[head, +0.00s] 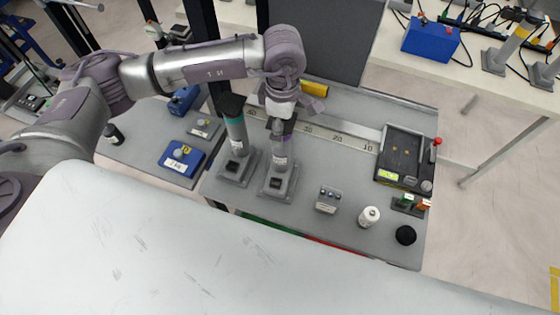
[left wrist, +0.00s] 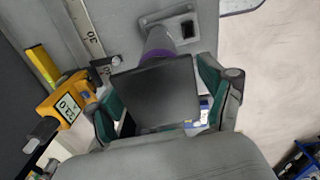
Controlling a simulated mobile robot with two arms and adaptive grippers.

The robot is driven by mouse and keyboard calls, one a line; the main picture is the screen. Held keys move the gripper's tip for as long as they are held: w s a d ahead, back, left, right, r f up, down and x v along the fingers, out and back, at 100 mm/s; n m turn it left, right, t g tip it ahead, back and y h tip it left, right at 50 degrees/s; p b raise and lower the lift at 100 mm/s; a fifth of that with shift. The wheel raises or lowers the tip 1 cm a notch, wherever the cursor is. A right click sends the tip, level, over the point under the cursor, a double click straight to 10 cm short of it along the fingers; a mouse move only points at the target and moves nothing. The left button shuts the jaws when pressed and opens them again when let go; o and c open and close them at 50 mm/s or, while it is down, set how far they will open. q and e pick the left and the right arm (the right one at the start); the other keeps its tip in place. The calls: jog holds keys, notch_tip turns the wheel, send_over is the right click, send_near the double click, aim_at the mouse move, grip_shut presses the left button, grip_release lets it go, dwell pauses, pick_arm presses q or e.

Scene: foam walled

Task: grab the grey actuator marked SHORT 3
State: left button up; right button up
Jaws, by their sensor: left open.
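Two grey actuators stand upright on square bases in the head view. One has a teal band (head: 235,133); the other has a purple band (head: 280,150). Their labels are too small to read, so I cannot tell which is SHORT 3. My left gripper (head: 283,106) is open above the purple-banded one and hides its top. In the left wrist view the open green fingers (left wrist: 160,98) stand on either side of a dark block, with the purple-banded actuator (left wrist: 158,45) and its base just beyond. Contact cannot be told. My right gripper is not in view.
The grey bench has a ruler strip (head: 337,138) along it. A small switch block (head: 327,200) and blue box (head: 182,158) flank the actuators. A yellow instrument (left wrist: 66,106) lies beside the gripper.

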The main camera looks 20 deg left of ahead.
pick_arm(q)
jog(key=shift+f, duration=0.85)
grip_shut()
